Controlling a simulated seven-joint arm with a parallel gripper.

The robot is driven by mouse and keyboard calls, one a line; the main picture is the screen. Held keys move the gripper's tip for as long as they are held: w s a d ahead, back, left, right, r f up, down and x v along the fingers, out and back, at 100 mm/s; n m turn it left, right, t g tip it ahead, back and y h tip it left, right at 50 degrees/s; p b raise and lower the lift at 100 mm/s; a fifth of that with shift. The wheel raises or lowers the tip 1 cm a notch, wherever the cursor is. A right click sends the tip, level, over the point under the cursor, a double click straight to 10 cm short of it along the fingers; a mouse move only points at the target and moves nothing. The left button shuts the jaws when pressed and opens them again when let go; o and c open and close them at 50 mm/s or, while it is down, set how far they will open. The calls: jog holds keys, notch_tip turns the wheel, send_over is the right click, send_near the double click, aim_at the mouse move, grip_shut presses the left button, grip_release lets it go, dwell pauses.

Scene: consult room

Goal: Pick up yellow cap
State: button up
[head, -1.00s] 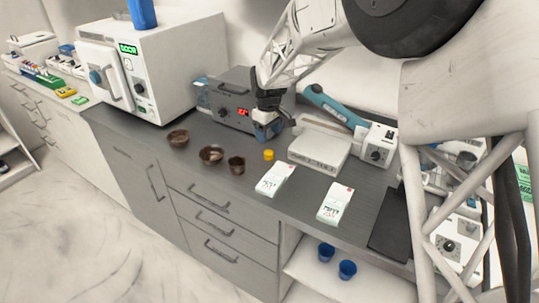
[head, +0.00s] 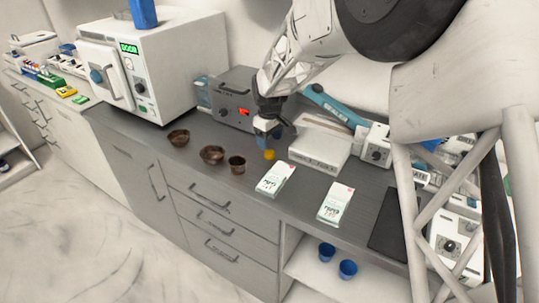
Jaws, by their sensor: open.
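The yellow cap (head: 269,155) is a small round piece on the dark grey countertop in the head view, between a small brown cup and a white flat device. My gripper (head: 268,140) is open and points down just above and behind the cap. Its fingers look very close to the cap's top. I cannot tell whether they touch it or stand around it.
Several brown bowls and cups (head: 212,154) stand left of the cap. A white flat device (head: 319,150) is close on the right, and a white box (head: 275,179) lies in front.

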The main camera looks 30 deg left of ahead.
aim_at(270, 152)
jog(key=shift+d+f, duration=0.1)
jog(key=shift+f, duration=2.45)
jog(key=shift+c, duration=0.2)
jog(key=c, duration=1)
